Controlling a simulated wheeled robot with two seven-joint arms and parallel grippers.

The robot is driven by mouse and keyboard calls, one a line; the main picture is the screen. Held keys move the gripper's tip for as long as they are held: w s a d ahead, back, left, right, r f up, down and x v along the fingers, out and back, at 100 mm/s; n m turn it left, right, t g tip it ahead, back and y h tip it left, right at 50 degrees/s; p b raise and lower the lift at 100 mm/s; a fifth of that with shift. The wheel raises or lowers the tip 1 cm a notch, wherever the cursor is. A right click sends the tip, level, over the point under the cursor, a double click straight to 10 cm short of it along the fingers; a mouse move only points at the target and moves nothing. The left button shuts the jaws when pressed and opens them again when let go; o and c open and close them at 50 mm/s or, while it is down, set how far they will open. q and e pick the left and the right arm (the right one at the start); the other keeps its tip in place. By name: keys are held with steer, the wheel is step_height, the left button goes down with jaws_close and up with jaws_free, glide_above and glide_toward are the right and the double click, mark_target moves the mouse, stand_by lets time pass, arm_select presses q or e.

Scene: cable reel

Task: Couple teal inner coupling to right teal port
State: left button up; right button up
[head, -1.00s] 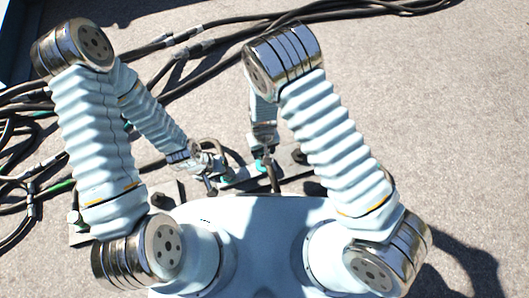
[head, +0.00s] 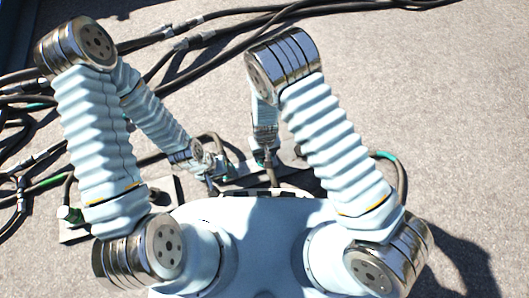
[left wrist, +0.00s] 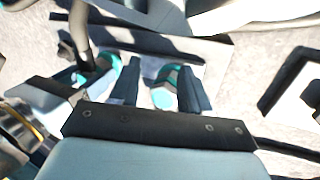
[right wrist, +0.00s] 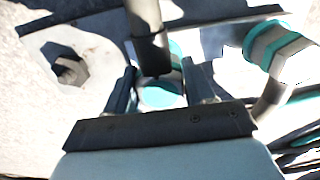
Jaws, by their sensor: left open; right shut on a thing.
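My right gripper (right wrist: 160,88) is shut on a coupling with a teal end face (right wrist: 160,95), and a dark hose runs up from it. A larger teal-and-grey hexagonal fitting (right wrist: 278,50) stands to its right in the right wrist view, apart from the held coupling. My left gripper (left wrist: 160,82) is open, with a teal-ringed fitting (left wrist: 166,92) between its fingers. A second teal-banded fitting with a dark hose (left wrist: 97,70) is just left of those fingers. In the head view my left gripper (head: 208,170) and right gripper are small and partly hidden. I cannot tell which fitting is the right port.
A pale plate with a hexagonal nut (right wrist: 70,66) is left of my right gripper. A teal-banded hose (head: 386,157) arches right of my right arm. A green fitting (head: 70,214) sits on a plate at left.

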steer(key=shift+f+b, duration=0.45)
stand_by(0.3)
steer(key=o, duration=1.2)
steer(key=shift+o, duration=0.2)
step_height(320, 180, up, 14)
steer(key=p, duration=0.3)
